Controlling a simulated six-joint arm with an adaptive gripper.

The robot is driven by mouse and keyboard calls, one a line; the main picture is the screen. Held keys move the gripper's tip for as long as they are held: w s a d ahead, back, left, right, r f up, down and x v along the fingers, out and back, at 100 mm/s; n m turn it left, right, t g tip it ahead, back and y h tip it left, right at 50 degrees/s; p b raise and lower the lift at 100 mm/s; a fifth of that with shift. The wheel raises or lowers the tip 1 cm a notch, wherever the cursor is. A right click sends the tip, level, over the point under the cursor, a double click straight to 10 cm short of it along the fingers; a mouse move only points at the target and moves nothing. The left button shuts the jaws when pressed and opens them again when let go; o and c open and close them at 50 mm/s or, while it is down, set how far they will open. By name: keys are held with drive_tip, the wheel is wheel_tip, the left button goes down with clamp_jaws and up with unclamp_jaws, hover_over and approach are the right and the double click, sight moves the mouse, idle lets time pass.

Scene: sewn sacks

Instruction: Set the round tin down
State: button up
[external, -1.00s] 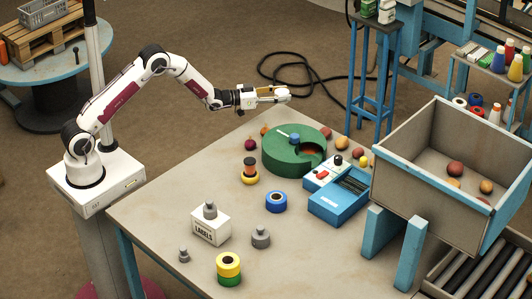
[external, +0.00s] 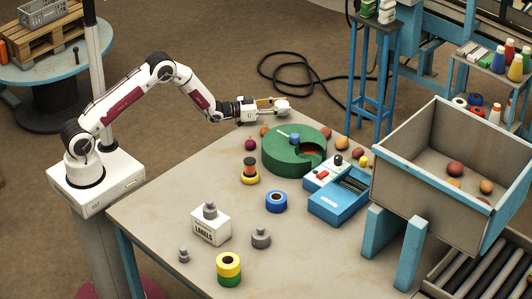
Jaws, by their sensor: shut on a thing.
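My gripper (external: 279,108) is at the far edge of the table, pointing right, a little to the back left of the green ring-shaped piece. It is shut on a small yellowish thing (external: 264,103), which I take to be the round tin. The fingers hide much of it, so its full shape is unclear. It looks held above the table's far edge. I cannot tell the exact gap below it.
The table (external: 160,210) bears a green notched ring (external: 280,160), a blue device (external: 338,195), a labels box (external: 211,229), tape rolls (external: 229,267), grey weights and several round fruits or potatoes. A raised bin (external: 415,150) stands right. The table's left side is clear.

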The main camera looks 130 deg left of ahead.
sight(262, 119)
drive_tip(key=shift+f, duration=0.6)
drive_tip(key=shift+f, duration=0.15)
drive_tip(key=o, duration=1.1)
drive_tip(key=shift+s+d, duration=0.1)
drive_tip(key=shift+d, duration=0.05)
drive_tip(key=shift+v, duration=3.7)
drive_tip(key=shift+o, duration=0.4)
